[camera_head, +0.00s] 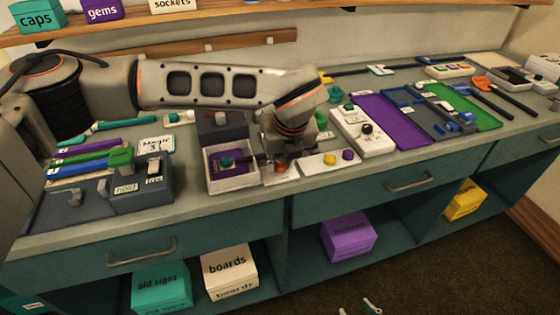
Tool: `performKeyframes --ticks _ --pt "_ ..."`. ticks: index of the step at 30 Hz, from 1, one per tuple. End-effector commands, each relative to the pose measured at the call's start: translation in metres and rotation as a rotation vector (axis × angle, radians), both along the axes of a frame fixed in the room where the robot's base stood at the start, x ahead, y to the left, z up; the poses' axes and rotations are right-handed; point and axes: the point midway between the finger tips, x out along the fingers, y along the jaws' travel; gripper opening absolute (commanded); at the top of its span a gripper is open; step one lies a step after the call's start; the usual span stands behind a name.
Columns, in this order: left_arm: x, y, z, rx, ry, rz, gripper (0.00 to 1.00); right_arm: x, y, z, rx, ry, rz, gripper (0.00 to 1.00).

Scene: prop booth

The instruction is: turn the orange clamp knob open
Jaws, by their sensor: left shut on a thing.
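The orange clamp knob (281,168) sits low on a small pale block at the front of the counter, mostly hidden by my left gripper. My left gripper (277,160) reaches down from the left arm and is shut at the knob; its fingertips are small and partly hidden. My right gripper (360,306) shows only as two pale fingertips at the bottom edge, apart and empty, well below the counter.
Left of the gripper stands a white-rimmed box (209,180) with a teal knob inside. A purple mat (405,128) lies beyond.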

Motion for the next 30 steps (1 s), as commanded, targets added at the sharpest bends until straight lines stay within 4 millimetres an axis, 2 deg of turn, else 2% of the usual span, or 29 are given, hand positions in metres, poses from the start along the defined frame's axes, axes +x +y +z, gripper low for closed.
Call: performKeyframes --ticks 18,30 --pt "0.0034 -0.0054 0.0013 -0.001 -0.002 0.570 0.01 0.0014 -0.0006 0.0000 -0.002 -0.004 0.000 0.40" --pt "0.0047 -0.0065 0.0009 -0.001 -0.001 0.800 0.01 0.0016 -0.0005 0.0001 -0.002 -0.005 0.001 0.40"
